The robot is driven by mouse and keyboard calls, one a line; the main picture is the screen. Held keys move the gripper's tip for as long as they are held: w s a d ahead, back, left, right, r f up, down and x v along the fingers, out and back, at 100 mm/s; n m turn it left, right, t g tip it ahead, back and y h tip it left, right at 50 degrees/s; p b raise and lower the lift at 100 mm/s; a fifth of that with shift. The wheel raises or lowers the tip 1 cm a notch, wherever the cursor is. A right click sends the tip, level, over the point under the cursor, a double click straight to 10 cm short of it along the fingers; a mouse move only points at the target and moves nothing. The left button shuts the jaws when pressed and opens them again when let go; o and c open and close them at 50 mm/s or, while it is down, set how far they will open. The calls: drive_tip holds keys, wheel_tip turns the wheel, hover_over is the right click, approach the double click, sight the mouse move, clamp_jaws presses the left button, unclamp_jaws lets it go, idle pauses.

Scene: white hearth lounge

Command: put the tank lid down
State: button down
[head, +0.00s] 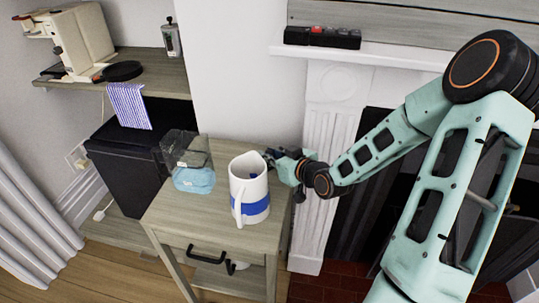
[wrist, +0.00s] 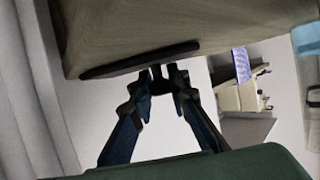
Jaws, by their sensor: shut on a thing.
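My gripper (head: 272,156) is behind the white pitcher's rim in the head view, above the right part of the side table (head: 170,215). In the wrist view, its two dark blue fingers (wrist: 160,78) meet on a small dark part of a flat dark piece, seen nearly edge-on, which looks like the tank lid (wrist: 120,66). It lies close against a wooden surface (wrist: 150,25); I cannot tell whether they touch. The lid cannot be made out in the head view. A clear tank (head: 194,178) with light blue in its lower part stands at the table's back left.
The white pitcher (head: 249,195) with a blue band stands close in front of my gripper. A cream machine (head: 85,40) and striped cloth (head: 129,105) are on the shelf at the left. The fireplace (head: 335,150) is at the right. The table's front left is clear.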

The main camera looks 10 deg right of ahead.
drive_tip(key=shift+f, duration=0.25)
drive_tip(key=c, duration=1.8)
unclamp_jaws()
drive_tip(key=shift+r, duration=0.1)
drive_tip(key=shift+c, duration=0.2)
drive_tip(key=shift+s+d+r, duration=0.1)
drive_tip(key=shift+s+r, duration=0.05)
drive_tip(key=shift+r, duration=0.2)
drive_tip(key=p+v, duration=0.3)
drive_tip(key=v, duration=0.6)
drive_tip(key=shift+s+d+r, duration=0.1)
drive_tip(key=shift+r, duration=0.1)
drive_tip(key=shift+s+r+p, duration=0.15)
drive_tip(key=shift+s+p, duration=0.15)
drive_tip(key=shift+p, duration=0.4)
drive_tip(key=shift+p+v, duration=0.75)
drive_tip(key=shift+p, duration=0.05)
drive_tip(key=shift+d, duration=0.1)
